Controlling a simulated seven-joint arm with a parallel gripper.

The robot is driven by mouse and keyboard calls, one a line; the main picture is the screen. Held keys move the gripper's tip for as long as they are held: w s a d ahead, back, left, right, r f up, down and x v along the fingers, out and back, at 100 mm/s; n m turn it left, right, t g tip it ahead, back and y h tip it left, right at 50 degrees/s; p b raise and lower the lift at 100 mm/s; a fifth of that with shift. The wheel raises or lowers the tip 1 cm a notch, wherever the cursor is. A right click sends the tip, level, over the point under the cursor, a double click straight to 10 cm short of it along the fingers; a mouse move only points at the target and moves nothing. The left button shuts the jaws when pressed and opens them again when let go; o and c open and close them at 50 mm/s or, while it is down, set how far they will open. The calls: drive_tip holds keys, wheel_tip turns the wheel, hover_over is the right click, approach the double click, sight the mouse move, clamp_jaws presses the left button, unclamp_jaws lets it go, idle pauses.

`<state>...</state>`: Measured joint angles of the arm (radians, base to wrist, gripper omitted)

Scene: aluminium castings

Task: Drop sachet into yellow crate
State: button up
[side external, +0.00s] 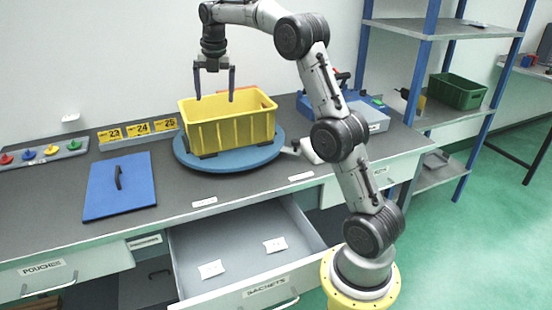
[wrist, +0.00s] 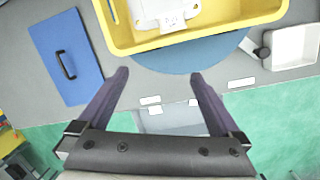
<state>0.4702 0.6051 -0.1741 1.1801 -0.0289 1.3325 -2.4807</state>
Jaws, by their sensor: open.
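The yellow crate (side external: 232,133) stands upright on a blue round turntable; it also shows at the top of the wrist view (wrist: 205,38). My gripper (side external: 214,88) is open and empty, pointing down above the crate in the side view. Its two fingers show spread apart in the wrist view (wrist: 158,75), with nothing between them. A white item (wrist: 165,10) with printed marks lies inside the crate in the wrist view, cut off by the frame edge. Two white sachets lie apart in the open drawer, one at the left (side external: 211,270) and one at the right (side external: 275,245).
The drawer labelled SACHETS (side external: 265,288) is pulled out below the bench. The blue turntable (side external: 185,155) carries the crate. A blue panel with a black handle (side external: 135,195) lies to the left. A green crate (side external: 457,92) stands on the shelf at the right.

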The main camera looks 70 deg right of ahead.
drive_tip(key=s+a+r+m+t, duration=0.1)
drive_tip(key=s+a+r+m, duration=0.2)
drive_tip(key=s+a+m, duration=0.45)
drive_tip(key=s+a+r+m+t, duration=0.1)
drive_tip(key=s+a+r+m, duration=0.1)
drive_tip(key=s+a+m, duration=0.55)
drive_tip(key=s+a+f+m, duration=0.2)
drive_tip(key=s+a+f, duration=0.1)
drive_tip(key=s, duration=0.2)
drive_tip(key=s+a+f+m+t, duration=0.1)
drive_tip(key=s+a+f+m, duration=0.1)
drive_tip(key=s, duration=0.4)
drive_tip(key=s+a+f+m+y, duration=0.1)
drive_tip(key=s+a+f+m, duration=0.2)
drive_tip(key=s+a+m, duration=0.1)
drive_tip(key=shift+s+a+f+t, duration=0.4)
drive_tip(key=shift+s+a, duration=0.2)
drive_tip(key=shift+s, duration=0.25)
drive_tip(key=shift+r, duration=0.1)
